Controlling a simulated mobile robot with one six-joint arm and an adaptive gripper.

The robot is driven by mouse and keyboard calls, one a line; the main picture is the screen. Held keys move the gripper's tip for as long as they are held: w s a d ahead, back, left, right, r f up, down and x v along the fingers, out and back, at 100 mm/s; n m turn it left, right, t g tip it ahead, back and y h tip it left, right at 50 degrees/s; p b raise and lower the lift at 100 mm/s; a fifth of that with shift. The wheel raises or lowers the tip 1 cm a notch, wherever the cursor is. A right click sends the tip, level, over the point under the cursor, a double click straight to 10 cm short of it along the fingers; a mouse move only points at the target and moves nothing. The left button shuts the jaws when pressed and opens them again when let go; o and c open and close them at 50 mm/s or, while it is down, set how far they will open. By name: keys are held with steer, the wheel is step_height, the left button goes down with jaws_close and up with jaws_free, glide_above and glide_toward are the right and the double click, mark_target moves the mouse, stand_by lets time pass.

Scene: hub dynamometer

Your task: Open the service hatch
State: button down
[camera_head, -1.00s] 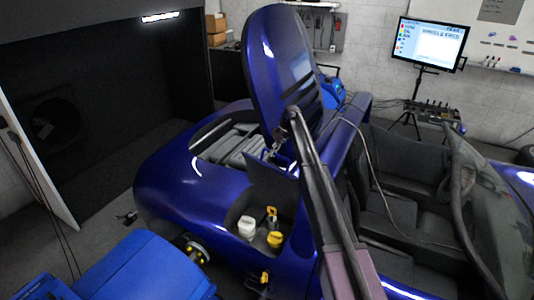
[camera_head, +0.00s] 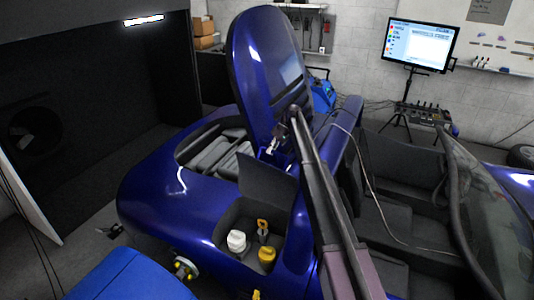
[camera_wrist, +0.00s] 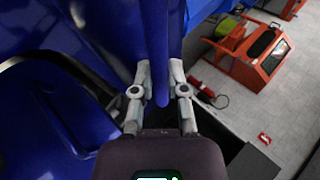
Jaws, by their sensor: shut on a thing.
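The service hatch (camera_head: 268,183) is a dark panel standing upright over an open compartment in the blue car's rear body. In the compartment are a white cap (camera_head: 236,241), a yellow cap (camera_head: 267,255) and a yellow-handled part (camera_head: 263,226). My gripper (camera_head: 272,147) is at the hatch's upper edge, in front of the big raised blue lid. In the wrist view my gripper (camera_wrist: 161,92) is shut on a thin blue panel edge (camera_wrist: 161,60), with one finger on each side. This seems to be the hatch; its far parts are hidden.
The raised blue lid (camera_head: 265,70) stands close behind my gripper, over the engine bay (camera_head: 215,153). A cable (camera_head: 365,165) hangs across the seats. A monitor (camera_head: 420,44) stands at the back right. An orange-red machine (camera_wrist: 252,50) is on the floor.

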steer(key=shift+d+f, duration=0.1)
steer(key=shift+d, duration=0.1)
steer(key=c, duration=1)
jaws_free()
steer(key=o, duration=0.4)
steer(key=shift+w+f, duration=0.15)
steer(key=shift+c, duration=0.2)
steer(key=shift+a, duration=0.15)
